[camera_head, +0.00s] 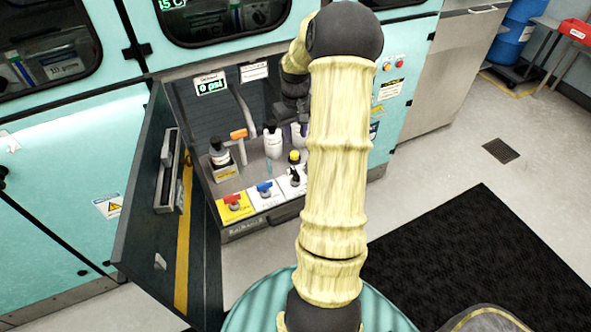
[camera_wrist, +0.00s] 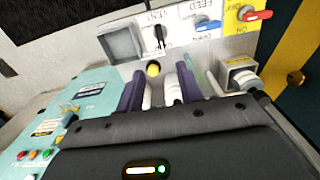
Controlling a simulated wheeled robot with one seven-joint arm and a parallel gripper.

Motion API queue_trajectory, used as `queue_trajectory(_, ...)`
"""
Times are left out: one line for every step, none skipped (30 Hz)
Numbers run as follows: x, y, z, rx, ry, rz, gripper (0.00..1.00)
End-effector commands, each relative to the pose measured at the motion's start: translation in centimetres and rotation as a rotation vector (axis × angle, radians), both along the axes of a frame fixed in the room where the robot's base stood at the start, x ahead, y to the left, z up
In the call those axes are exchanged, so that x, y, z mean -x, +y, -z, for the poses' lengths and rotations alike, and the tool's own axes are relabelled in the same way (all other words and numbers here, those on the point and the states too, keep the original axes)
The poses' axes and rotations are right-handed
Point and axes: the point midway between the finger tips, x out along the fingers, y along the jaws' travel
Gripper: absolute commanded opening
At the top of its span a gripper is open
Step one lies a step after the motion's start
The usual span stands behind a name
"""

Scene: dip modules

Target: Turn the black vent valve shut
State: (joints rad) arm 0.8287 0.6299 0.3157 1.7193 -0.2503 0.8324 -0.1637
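The black vent valve handle (camera_wrist: 160,37) is on a white plate marked VENT, near the top middle of the wrist view. It points roughly up and down in that picture. In the head view the black valve (camera_head: 293,178) is small, to the right of the blue valve and partly crowded by a yellow-topped part. My gripper (camera_wrist: 160,88) has two purple fingers, spread apart. White bottle-like parts show between them; I see no grip on them. The fingers are apart from the vent handle. In the head view my arm mostly hides the gripper (camera_head: 299,130).
A blue feed valve (camera_wrist: 208,23) and a red valve (camera_wrist: 257,15) sit beside the vent. A yellow knob (camera_wrist: 153,69) is between the fingers and the vent. A white bottle (camera_head: 273,143) and orange handle (camera_head: 238,134) stand in the bay. The open door (camera_head: 150,205) borders it at left.

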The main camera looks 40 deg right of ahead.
Motion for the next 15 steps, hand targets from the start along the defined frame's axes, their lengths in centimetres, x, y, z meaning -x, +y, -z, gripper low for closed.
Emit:
queue_trajectory(0.0, 0.0, 0.5, -0.002, 0.003, 0.0, 0.36)
queue_trajectory(0.0, 0.1, 0.9, -0.001, 0.002, 0.0, 0.36)
queue_trajectory(0.0, 0.1, 1.4, -0.001, 0.002, -0.001, 0.36)
queue_trajectory(0.0, 0.2, 1.8, -0.003, 0.002, -0.001, 0.36)
queue_trajectory(0.0, 0.2, 2.3, -0.004, 0.003, -0.002, 0.36)
queue_trajectory(0.0, 0.2, 3.0, -0.003, 0.002, -0.004, 0.36)
queue_trajectory(0.0, 0.2, 3.5, -0.003, 0.003, -0.004, 0.36)
queue_trajectory(0.0, 0.3, 4.1, -0.003, 0.003, -0.004, 0.36)
queue_trajectory(0.0, 0.3, 4.8, -0.004, 0.003, -0.003, 0.36)
queue_trajectory(0.0, 0.3, 5.3, -0.004, 0.003, -0.004, 0.36)
queue_trajectory(0.0, 0.3, 5.8, -0.003, 0.002, -0.005, 0.36)
queue_trajectory(0.0, 0.3, 6.5, -0.003, 0.003, -0.005, 0.36)
queue_trajectory(-0.1, 0.3, 7.0, -0.003, 0.002, -0.004, 0.36)
queue_trajectory(-0.1, 0.3, 7.6, -0.003, 0.002, -0.004, 0.36)
queue_trajectory(0.0, 0.3, 8.3, -0.003, 0.003, -0.004, 0.36)
